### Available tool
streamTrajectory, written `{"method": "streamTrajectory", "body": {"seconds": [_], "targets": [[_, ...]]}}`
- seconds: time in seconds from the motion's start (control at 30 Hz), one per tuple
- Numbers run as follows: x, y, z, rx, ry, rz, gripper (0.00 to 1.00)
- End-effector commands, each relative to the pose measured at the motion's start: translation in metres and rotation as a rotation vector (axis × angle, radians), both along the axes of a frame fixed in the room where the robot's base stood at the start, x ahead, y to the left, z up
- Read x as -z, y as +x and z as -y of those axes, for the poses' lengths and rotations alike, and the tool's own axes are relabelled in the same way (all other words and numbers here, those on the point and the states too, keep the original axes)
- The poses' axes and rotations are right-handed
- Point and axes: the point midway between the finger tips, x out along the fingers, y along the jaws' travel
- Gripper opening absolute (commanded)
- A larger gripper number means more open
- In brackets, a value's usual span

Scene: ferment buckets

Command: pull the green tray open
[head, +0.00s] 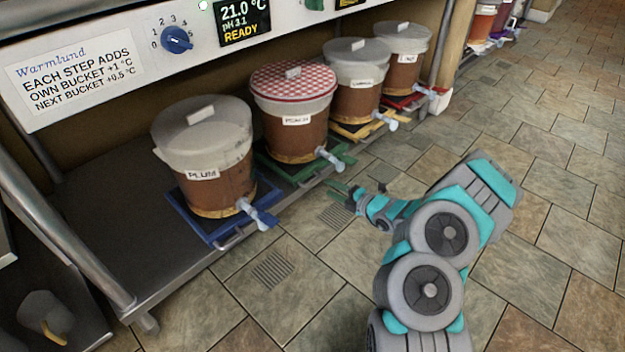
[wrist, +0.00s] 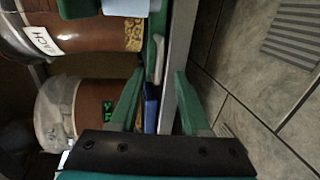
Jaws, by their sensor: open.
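The green tray (head: 308,174) lies on the low shelf under the peach bucket (head: 294,128), which has a red checked cover. My gripper (head: 341,190) is open, just in front of the tray's front edge, low over the floor. In the wrist view, the green tray's edge (wrist: 152,45) and its pale handle (wrist: 158,62) lie just beyond my open fingertips (wrist: 155,75). The handle lines up with the gap between the fingers and looks apart from them. Nothing is held. In the head view my gripper partly hides the area by the handle.
The plum bucket (head: 208,170) stands on a blue tray (head: 187,220) to the left. A yellow tray (head: 352,133) and a red tray (head: 425,101) hold buckets to the right. Taps jut out over the tray fronts. The tiled floor in front is clear.

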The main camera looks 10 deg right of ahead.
Motion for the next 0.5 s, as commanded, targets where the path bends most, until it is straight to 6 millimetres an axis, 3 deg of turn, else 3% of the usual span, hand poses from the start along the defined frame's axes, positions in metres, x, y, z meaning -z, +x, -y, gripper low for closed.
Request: {"method": "streamTrajectory", "body": {"seconds": [0.5], "targets": [[0.014, 0.052, -0.039, -0.004, -0.001, 0.002, 0.47]]}}
